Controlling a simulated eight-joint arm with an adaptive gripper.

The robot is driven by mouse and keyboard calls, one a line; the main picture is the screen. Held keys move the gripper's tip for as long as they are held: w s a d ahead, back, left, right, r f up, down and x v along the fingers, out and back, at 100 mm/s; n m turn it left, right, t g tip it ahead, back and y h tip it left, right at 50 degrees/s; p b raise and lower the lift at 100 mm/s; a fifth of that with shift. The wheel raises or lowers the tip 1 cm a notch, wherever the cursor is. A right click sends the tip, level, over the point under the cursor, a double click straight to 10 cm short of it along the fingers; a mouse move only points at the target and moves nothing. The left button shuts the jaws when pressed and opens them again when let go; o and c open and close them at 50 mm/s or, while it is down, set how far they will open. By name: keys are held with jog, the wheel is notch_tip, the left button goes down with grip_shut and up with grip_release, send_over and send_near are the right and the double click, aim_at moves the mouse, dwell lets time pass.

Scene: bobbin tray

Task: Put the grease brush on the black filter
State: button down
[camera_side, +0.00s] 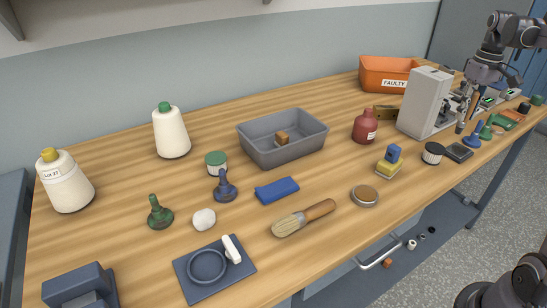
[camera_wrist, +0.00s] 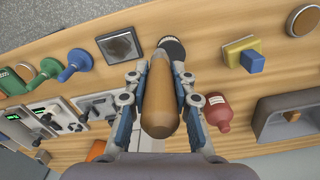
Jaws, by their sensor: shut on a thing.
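My gripper (camera_side: 488,80) is shut on a wooden-handled tool, apparently the grease brush (camera_side: 475,101), and holds it above the right end of the bench. In the wrist view, its brown handle (camera_wrist: 160,100) sits between the two fingers (camera_wrist: 160,92); its far end is hidden there. In the side view, it hangs tilted with a dark lower end. The black filter (camera_side: 433,149), a short round piece with a dark top and pale side, stands on the bench left of and below the brush. In the wrist view, the filter (camera_wrist: 173,44) shows partly behind the handle.
A dark square tray (camera_side: 459,152) lies right of the filter, with blue (camera_side: 473,140) and green (camera_side: 486,131) plunger-like pieces beyond. A grey machine (camera_side: 424,100) stands behind. A yellow sponge (camera_side: 387,169) bearing a blue block (camera_side: 393,153) lies left. Another brush (camera_side: 303,218) lies further left.

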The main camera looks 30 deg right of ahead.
jog(key=shift+w+a+f, duration=0.2)
jog(key=shift+w+f, duration=0.45)
jog(key=shift+f, duration=0.45)
jog(key=shift+w+a+f, duration=0.2)
jog(key=shift+w+f, duration=0.45)
jog(key=shift+f, duration=0.4)
jog(key=shift+w+a+f, duration=0.2)
jog(key=shift+w+f, duration=0.45)
jog(key=shift+f, duration=0.45)
jog(key=shift+f, duration=0.1)
jog(key=c, duration=1.1)
grip_release()
